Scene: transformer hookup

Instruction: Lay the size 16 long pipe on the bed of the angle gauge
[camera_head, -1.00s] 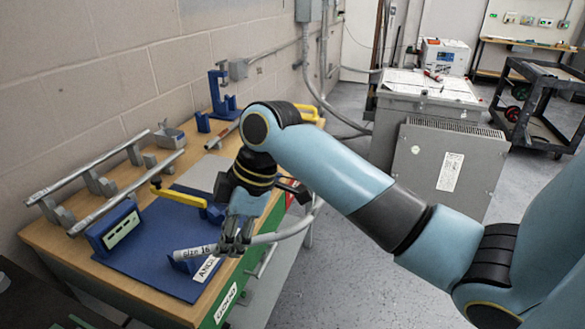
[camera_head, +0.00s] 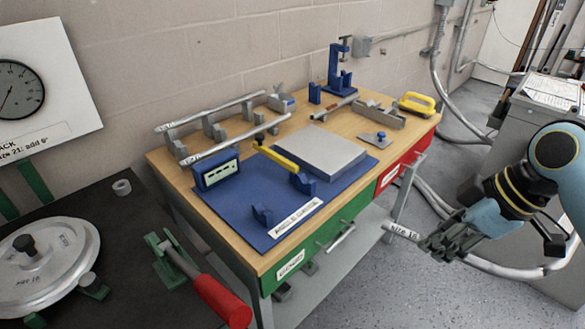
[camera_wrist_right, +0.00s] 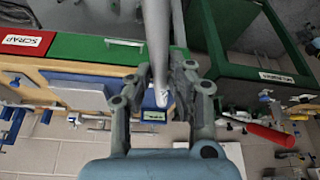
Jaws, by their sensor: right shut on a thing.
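My right gripper (camera_head: 440,243) is shut on the size 16 pipe (camera_head: 402,231), a grey pipe with a curved run (camera_head: 515,271). It holds the pipe right of the bench, apart from the angle gauge. The right wrist view shows the pipe (camera_wrist_right: 158,35) between the fingers (camera_wrist_right: 158,88). The angle gauge has a blue base (camera_head: 225,218), a grey plate (camera_head: 318,150), a yellow arm (camera_head: 278,158), a display box (camera_head: 216,171) and two blue cradles, the front one (camera_head: 263,215) and the right one (camera_head: 303,183), both empty. My left gripper is out of view.
Two labelled pipes, rear (camera_head: 212,112) and front (camera_head: 235,139), lie on grey supports behind the gauge. A blue stand (camera_head: 338,75) and a yellow handle (camera_head: 417,104) are farther back. A dark bench with a round wheel (camera_head: 35,262) and red-handled tool (camera_head: 220,302) stands left.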

